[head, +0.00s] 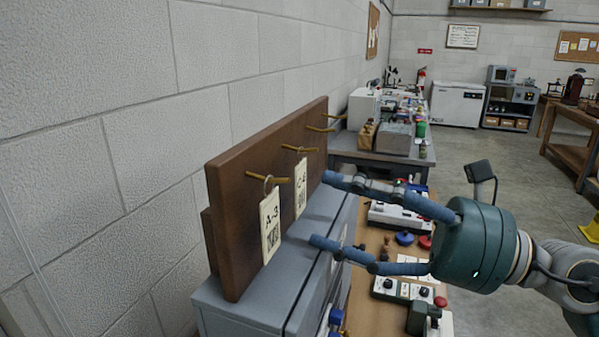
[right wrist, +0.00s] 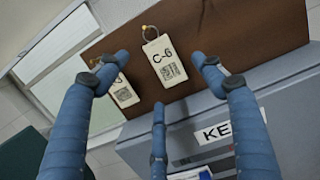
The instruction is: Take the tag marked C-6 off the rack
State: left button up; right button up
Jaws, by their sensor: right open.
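The C-6 tag (right wrist: 166,62) is a cream card with a code square, hanging by a ring from a hook on the brown rack (right wrist: 214,38). In the head view the C-6 tag (head: 300,186) hangs behind a second tag marked A-3 (head: 271,226), on the wooden rack (head: 232,190). My right gripper (head: 322,210) is open, with its fingers pointing at the rack just right of the C-6 tag. In the right wrist view its blue fingers spread either side of the tag and appear apart from it. My left gripper is not in view.
The rack stands on a grey cabinet (head: 238,306) against the block wall. More brass hooks (head: 320,129) stick out of the rack, some empty. Right of the cabinet is a bench with control boxes and buttons (head: 404,238).

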aim_at(299, 192)
jog(key=p+x, duration=0.1)
jog(key=x, duration=0.1)
jog(key=p+x, duration=0.1)
jog(key=p, duration=0.1)
jog(key=shift+w+a+r, duration=0.15)
jog(key=shift+a+r, duration=0.1)
jog(key=shift+a, duration=0.05)
jog(key=shift+w+a+f, duration=0.15)
jog(key=shift+a+f, duration=0.05)
jog(key=shift+a, duration=0.2)
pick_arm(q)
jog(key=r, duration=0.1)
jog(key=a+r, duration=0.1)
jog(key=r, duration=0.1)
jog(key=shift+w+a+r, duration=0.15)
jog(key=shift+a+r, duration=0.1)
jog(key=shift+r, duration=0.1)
pick_arm(e)
jog(key=shift+c, duration=0.3)
jog(key=shift+d, duration=0.1)
jog(key=c, duration=0.8)
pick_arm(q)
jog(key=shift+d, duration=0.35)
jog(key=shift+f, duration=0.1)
